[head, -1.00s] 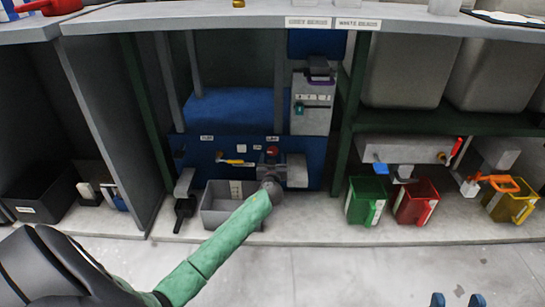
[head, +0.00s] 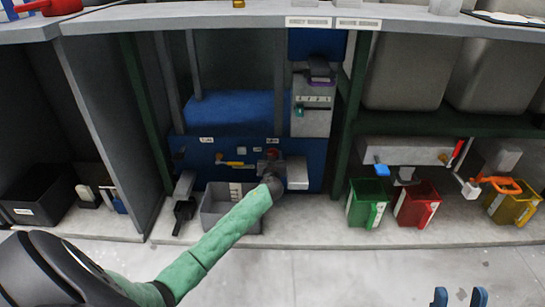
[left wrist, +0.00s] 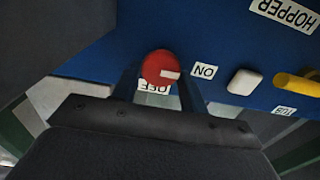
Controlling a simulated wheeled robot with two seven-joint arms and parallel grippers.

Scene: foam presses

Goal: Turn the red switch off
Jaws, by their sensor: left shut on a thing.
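The red switch (head: 272,154) is a round knob on a blue panel (head: 240,147) below the blue hopper. In the left wrist view the red switch (left wrist: 158,67) has a white mark on its right side, toward the ON label (left wrist: 204,71). The OFF label (left wrist: 155,87) is just below the knob, partly covered. My left gripper (head: 271,167) is at the panel. In the left wrist view my left gripper (left wrist: 158,82) has a finger on each side of the knob and is shut on it. My right gripper (head: 459,298) shows two blue fingertips, apart and empty, at the bottom edge.
In the left wrist view a white button (left wrist: 243,82) and a yellow handle (left wrist: 297,85) sit right of the switch. A grey bin (head: 215,205) stands below the panel. Green (head: 367,203) and red (head: 414,207) bins stand to the right. The floor in front is clear.

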